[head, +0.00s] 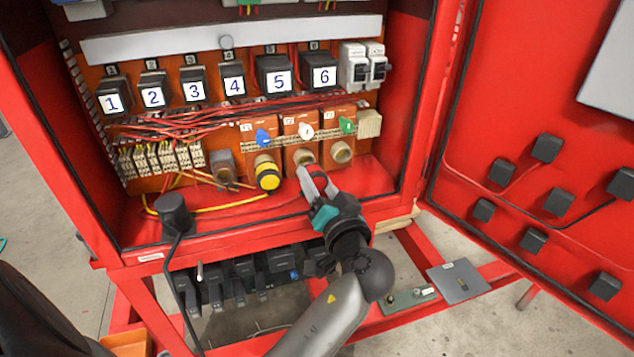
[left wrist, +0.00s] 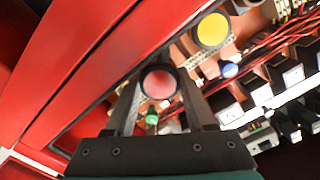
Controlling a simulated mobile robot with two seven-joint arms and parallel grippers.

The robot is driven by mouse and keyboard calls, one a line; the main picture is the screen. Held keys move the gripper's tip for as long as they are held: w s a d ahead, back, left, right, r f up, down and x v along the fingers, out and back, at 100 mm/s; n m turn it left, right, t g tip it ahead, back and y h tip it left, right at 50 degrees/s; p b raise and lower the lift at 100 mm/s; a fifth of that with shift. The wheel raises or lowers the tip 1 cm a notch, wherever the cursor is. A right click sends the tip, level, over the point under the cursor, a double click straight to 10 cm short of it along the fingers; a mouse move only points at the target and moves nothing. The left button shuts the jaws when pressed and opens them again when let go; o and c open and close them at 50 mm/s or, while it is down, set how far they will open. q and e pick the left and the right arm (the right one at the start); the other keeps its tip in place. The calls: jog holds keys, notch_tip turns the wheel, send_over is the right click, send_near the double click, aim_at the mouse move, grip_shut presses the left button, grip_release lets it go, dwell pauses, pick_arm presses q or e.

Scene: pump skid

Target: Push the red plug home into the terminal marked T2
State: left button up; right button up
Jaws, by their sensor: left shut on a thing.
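My left gripper (head: 316,182) is shut on the red plug (head: 319,183), which shows as a round red end (left wrist: 158,82) between the fingers in the left wrist view. The gripper is inside the red cabinet, just in front of and below the T2 terminal (head: 304,157), a round brass-coloured socket under an orange block with a white knob. The fingers partly hide the plug. I cannot tell whether it touches the socket. My right gripper is not in view.
A yellow plug (head: 267,173) sits in the T1 terminal, left of T2. The T3 socket (head: 341,152) is empty on the right. A black plug with a cable (head: 173,210) stands at the cabinet's front edge. The open red door (head: 540,90) stands at the right.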

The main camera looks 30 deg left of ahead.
pick_arm(q)
jog(key=shift+b+x, duration=0.45)
jog(key=shift+x, duration=1.35)
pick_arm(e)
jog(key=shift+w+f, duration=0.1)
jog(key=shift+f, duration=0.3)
pick_arm(q)
jog(key=o, duration=1.4)
jog(key=shift+r, duration=0.1)
